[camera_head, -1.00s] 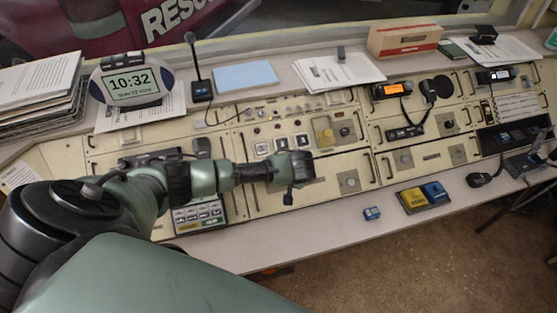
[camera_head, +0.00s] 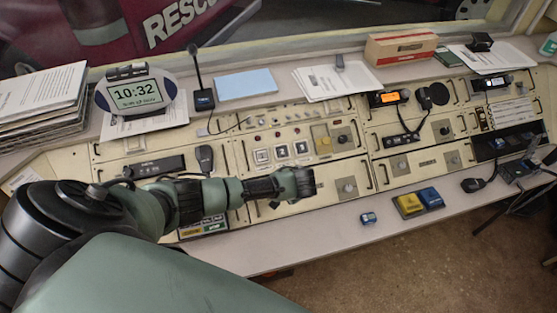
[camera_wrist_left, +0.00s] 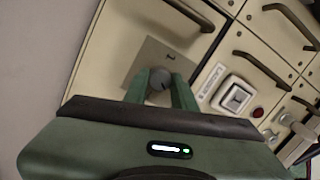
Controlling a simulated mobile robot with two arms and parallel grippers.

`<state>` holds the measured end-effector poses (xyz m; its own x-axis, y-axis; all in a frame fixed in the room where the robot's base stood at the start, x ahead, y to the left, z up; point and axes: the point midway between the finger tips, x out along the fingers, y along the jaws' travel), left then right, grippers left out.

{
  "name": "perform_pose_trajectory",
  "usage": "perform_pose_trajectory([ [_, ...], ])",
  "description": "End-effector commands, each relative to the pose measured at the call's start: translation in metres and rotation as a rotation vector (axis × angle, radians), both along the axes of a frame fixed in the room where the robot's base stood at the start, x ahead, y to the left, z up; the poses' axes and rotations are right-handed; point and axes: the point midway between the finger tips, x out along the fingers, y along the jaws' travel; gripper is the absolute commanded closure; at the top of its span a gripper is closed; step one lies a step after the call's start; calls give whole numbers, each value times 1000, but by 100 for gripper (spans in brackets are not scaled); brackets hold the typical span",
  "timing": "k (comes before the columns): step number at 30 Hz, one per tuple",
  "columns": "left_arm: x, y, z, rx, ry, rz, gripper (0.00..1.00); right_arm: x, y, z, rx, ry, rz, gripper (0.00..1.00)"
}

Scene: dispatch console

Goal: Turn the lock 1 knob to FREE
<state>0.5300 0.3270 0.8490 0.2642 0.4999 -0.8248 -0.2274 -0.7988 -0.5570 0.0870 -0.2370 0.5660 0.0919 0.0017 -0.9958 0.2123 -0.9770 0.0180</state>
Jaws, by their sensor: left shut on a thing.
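My left gripper (camera_head: 312,182) reaches over the console from the left, at the panel below the numbered square buttons (camera_head: 282,151). In the left wrist view its green fingers are shut on a round grey knob (camera_wrist_left: 159,80), one finger on each side. The knob sits on a square metal plate (camera_wrist_left: 150,58). In the head view the arm hides this knob. Its label and pointer cannot be read, so I cannot tell its setting. A similar knob (camera_head: 347,187) on a square plate shows to the right of the gripper. My right gripper is out of view.
Dark handles (camera_wrist_left: 253,68) stick out around the held knob, and a white switch (camera_wrist_left: 235,95) is near it. A handset (camera_head: 205,158) lies behind my arm. Yellow and blue blocks (camera_head: 419,200) and a small blue item (camera_head: 368,218) are on the front ledge.

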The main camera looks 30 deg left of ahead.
Motion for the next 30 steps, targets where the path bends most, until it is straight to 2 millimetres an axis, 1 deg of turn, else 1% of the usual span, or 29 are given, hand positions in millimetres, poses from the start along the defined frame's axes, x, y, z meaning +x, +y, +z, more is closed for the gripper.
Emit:
perform_pose_trajectory([
  [1,-1,0,2,15,19,-36,100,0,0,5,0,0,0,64],
  [3,-1,-1,2,39,46,-92,100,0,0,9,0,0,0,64],
  [15,-2,-1,1,173,203,-411,100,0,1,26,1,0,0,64],
  [24,-3,0,-1,262,308,-622,100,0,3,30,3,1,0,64],
  [30,-3,0,-2,304,356,-721,100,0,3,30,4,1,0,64],
])
